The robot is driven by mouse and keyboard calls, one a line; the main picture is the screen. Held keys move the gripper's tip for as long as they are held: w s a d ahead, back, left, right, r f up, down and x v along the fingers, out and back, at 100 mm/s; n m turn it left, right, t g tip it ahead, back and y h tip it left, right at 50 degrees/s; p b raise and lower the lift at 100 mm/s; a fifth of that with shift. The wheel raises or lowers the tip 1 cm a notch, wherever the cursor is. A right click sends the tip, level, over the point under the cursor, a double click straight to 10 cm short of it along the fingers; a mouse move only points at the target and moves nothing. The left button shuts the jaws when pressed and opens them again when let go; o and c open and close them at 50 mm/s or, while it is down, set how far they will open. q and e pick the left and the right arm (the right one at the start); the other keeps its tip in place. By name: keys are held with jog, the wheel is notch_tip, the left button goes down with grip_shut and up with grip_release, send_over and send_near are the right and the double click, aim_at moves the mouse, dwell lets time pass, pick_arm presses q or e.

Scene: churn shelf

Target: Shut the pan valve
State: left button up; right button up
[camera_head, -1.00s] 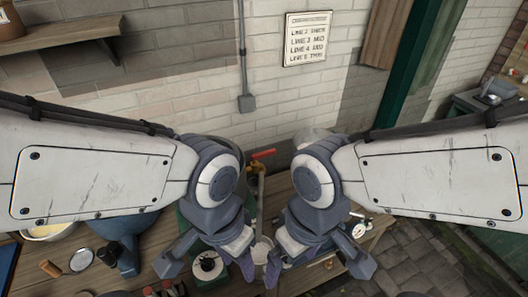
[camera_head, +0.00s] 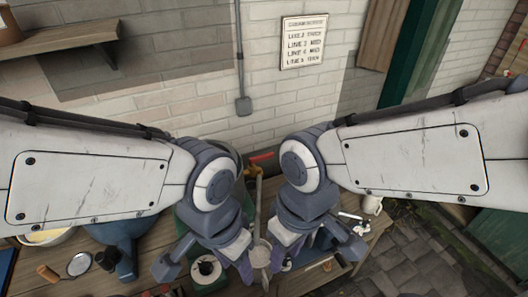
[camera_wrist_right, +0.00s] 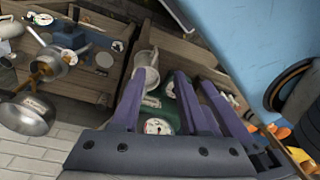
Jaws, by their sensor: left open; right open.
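A red lever (camera_head: 262,157) on a brass upright pipe (camera_head: 256,180) shows between my two arms, near the brick wall. I take it to be the pan valve, but its lower part is hidden behind my wrists. In the right wrist view, brass fittings (camera_wrist_right: 45,70) show beside a steel pan (camera_wrist_right: 28,112).
The wooden bench holds a blue vessel (camera_head: 118,240), a round dial (camera_head: 206,268) on a green base and a white mug (camera_head: 372,204). A sign (camera_head: 303,42) hangs on the wall. Bare paving (camera_head: 425,250) lies at right.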

jog(key=w+a+r+n+p, duration=0.2)
jog(key=w+a+r+n, duration=0.15)
jog(key=w, duration=0.45)
jog(key=n+h+p, duration=0.1)
jog(key=n+p, duration=0.3)
jog(key=n, duration=0.7)
send_near(266, 154)
notch_tip(266, 154, down, 8)
jog(key=p, duration=0.3)
jog(key=shift+f, duration=0.25)
grip_shut()
